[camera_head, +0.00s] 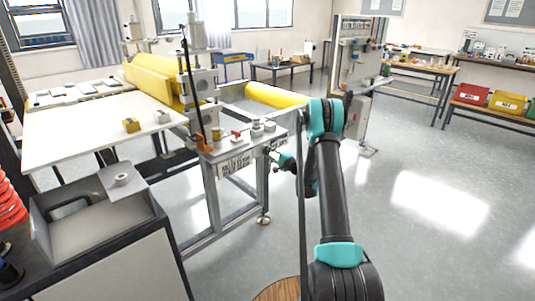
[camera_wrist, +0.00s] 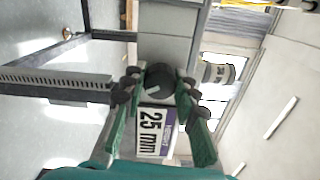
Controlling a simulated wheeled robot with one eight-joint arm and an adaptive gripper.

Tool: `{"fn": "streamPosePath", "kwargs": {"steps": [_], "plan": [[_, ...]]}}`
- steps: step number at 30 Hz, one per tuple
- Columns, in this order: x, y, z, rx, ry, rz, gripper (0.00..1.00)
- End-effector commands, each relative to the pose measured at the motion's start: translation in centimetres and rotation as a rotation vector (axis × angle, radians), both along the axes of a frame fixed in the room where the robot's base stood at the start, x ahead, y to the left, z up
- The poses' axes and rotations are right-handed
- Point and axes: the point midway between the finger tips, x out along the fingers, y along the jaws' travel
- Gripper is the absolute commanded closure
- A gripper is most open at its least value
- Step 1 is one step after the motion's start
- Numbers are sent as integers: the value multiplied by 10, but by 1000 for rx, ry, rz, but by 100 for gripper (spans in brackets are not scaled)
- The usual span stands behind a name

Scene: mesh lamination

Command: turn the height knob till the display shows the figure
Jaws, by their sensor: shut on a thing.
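The height knob (camera_wrist: 159,78) is a dark round knob on a pale grey panel in the middle of the wrist view. My gripper (camera_wrist: 160,84) has its green fingers with dark pads on both sides of the knob and is shut on it. In the head view my gripper (camera_head: 277,160) is at the end of the laminating machine's table (camera_head: 238,146); the knob itself cannot be made out there.
The machine carries yellow rollers (camera_head: 275,96) and stands on a grey frame. A bench with red and yellow bins (camera_head: 507,103) is at the far right. The floor between is clear.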

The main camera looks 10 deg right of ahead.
Motion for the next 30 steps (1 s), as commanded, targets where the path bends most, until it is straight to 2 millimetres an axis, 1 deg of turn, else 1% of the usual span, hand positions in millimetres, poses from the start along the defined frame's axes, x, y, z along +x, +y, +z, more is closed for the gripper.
{"fn": "streamPosePath", "kwargs": {"steps": [14,15,19,20,30], "plan": [[-1,0,-1,-12,-7,1,100],[-1,0,-1,-12,-7,1,68],[-1,0,-1,-12,-6,1,52],[-1,0,-1,-11,-7,1,50],[-3,-2,0,-10,-6,0,50]]}}
